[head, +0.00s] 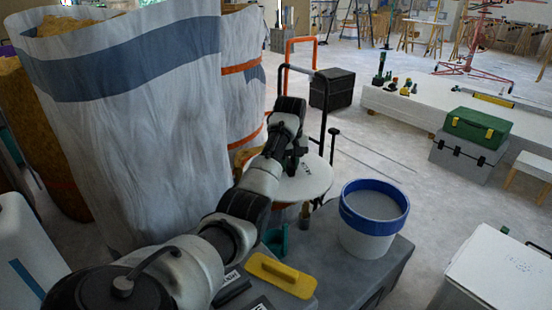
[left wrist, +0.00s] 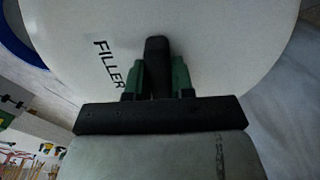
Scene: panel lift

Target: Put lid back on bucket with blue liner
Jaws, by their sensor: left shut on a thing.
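The white bucket (head: 362,243) stands upright on a grey box top, with a blue band and liner around its rim and its mouth uncovered. Grey filler shows inside. The round white lid (head: 312,184) is in the air left of the bucket and apart from it in the head view. My left gripper (head: 294,164) is above the lid. In the left wrist view the green fingers (left wrist: 158,78) are shut on the lid's dark handle, beside the word FILLER on the lid (left wrist: 220,50). The bucket's blue rim (left wrist: 22,40) shows at upper left there. My right gripper is not in view.
A yellow float (head: 282,274) lies on the grey box (head: 388,268) near the bucket. Tall white bulk bags (head: 135,130) crowd the left side. A hand truck (head: 287,60) stands behind the lid. A white container (head: 495,270) stands at right; floor between is open.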

